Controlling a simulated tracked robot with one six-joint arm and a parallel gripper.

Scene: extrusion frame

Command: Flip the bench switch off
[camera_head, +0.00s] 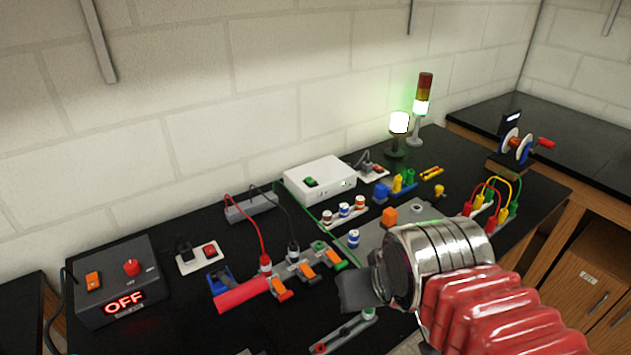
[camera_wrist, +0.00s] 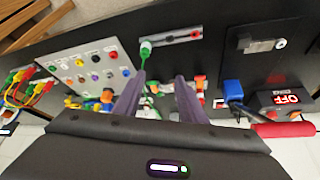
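I cannot tell for certain which part is the bench switch. A blue block with a long red handle (camera_head: 243,295) lies at the front left of the bench; it also shows at the right of the wrist view (camera_wrist: 285,129). A white plate (camera_head: 186,264) carries a black plug and a red rocker switch (camera_head: 209,249). A white box (camera_head: 325,180) has a green rocker (camera_head: 310,181) and a small green light. My gripper (camera_head: 357,291) is over the front middle of the bench. In the wrist view its two fingers (camera_wrist: 156,88) stand apart with nothing held between them.
A dark box (camera_head: 120,280) at left shows OFF. Terminal blocks with orange levers (camera_head: 306,272) and red and black leads lie left of my gripper. A lit lamp (camera_head: 399,123) and a signal tower (camera_head: 421,107) with a bright lower section stand at the back. A reel (camera_head: 517,147) sits right.

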